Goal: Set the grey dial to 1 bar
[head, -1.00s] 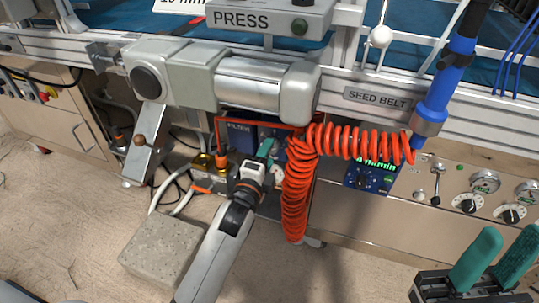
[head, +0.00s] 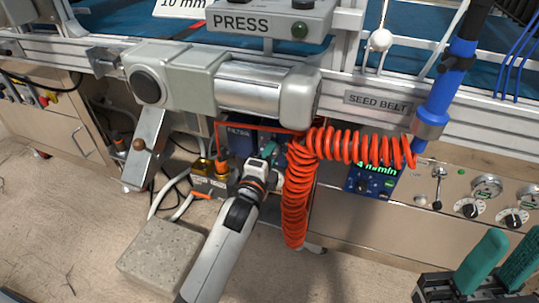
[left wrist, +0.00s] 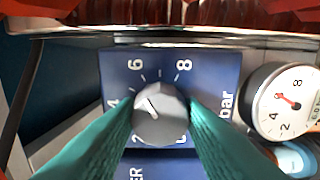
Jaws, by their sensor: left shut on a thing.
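The grey dial (left wrist: 160,115) sits on a blue panel marked 2, 4, 6, 8 and bar in the left wrist view. Its white pointer line points up and left, between the 4 and the 6. My left gripper (head: 268,151) reaches under the press in the head view. Its green fingers are shut on the dial, one on each side, covering part of the lower scale. The dial itself is hidden in the head view. My right gripper (head: 512,247) is open and empty at the lower right.
A coiled orange hose (head: 296,205) hangs just right of my left gripper. The press cylinder (head: 248,88) is above. A stone block (head: 160,255) lies on the floor.

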